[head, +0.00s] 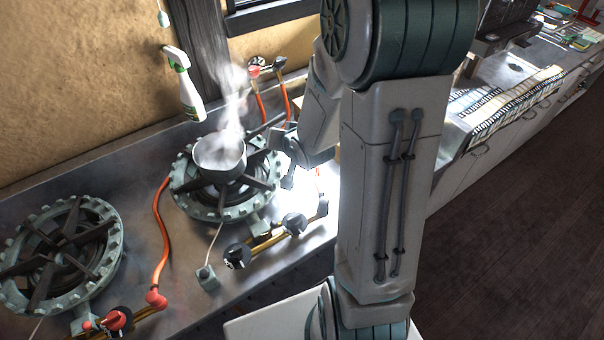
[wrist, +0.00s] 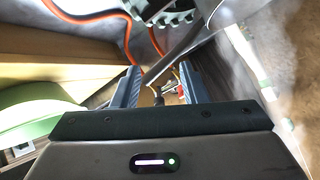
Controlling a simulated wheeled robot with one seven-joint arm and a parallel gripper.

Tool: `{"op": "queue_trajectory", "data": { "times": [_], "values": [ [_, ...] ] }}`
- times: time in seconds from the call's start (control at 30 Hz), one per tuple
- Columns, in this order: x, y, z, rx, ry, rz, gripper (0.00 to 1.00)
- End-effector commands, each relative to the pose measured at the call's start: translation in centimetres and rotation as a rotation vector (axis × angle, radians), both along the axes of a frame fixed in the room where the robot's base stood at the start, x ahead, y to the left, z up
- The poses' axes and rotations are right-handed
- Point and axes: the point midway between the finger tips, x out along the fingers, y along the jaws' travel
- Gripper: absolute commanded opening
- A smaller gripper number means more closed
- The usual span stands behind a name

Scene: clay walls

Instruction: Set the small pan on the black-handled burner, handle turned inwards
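The small pan (head: 218,160), grey and steaming, sits on the right burner (head: 190,205), which has black knobs (head: 237,255) at its front. Its dark handle (head: 267,126) points to the back right. My gripper (head: 284,160) is just right of the pan, its two fingers spread apart. In the wrist view the fingers of my gripper (wrist: 160,78) are open. The handle (wrist: 178,55) slants down from the pan's side at the upper right to the space between the fingertips. I see no finger closed on it.
A left burner (head: 60,255) with a red knob (head: 117,319) is empty. Orange hoses (head: 161,235) run beside the burners. A spray bottle (head: 186,85) is by the clay wall behind. A counter with a dish rack (head: 510,100) is at the right.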

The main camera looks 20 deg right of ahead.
Motion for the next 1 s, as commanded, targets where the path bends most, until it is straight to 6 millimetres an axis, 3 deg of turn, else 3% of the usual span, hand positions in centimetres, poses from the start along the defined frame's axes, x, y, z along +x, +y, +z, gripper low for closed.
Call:
{"op": "queue_trajectory", "data": {
  "times": [0.27, 0.6, 0.8, 1.0],
  "values": [
    [-5.2, -0.2, 5.0, -0.222, 0.208, 0.051, 0.39],
    [-15.3, 1.6, 10.2, -0.320, 0.472, 0.205, 0.39],
    [-20.4, 2.9, 11.8, -0.318, 0.572, 0.312, 0.39],
    [-22.1, 3.3, 12.3, -0.315, 0.607, 0.354, 0.39]
  ]
}}
